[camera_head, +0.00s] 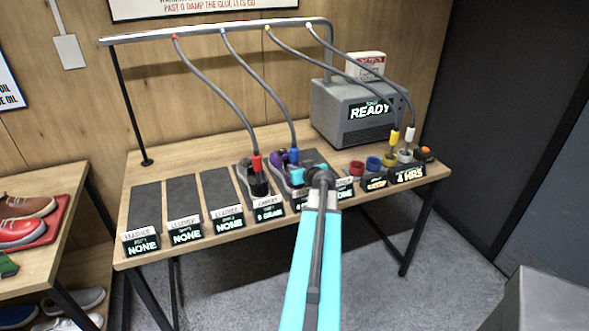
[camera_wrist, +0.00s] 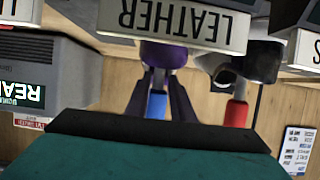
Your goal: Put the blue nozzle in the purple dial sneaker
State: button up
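The purple dial sneaker (camera_head: 281,170) sits on the wooden bench, partly hidden behind my gripper. The blue nozzle (camera_head: 294,156) hangs on a grey hose, upright, with its lower end at the sneaker's opening. My gripper (camera_head: 297,176) is right in front of the sneaker. In the wrist view, which is upside down, the blue nozzle (camera_wrist: 157,105) stands between my two dark fingers, with narrow gaps on both sides. The fingers look open around it. The purple sneaker (camera_wrist: 165,56) shows beyond the nozzle, partly behind a LEATHER label.
Left of it, a dark sneaker (camera_head: 258,187) has the red nozzle (camera_head: 257,162) at it. Yellow (camera_head: 394,138) and white nozzles (camera_head: 409,134) hang at the right by coloured holders. A grey READY machine (camera_head: 350,112) stands behind. Bench spots at the left are empty.

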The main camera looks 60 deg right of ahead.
jog(key=shift+b+v, duration=0.4)
jog(key=shift+v, duration=4.2)
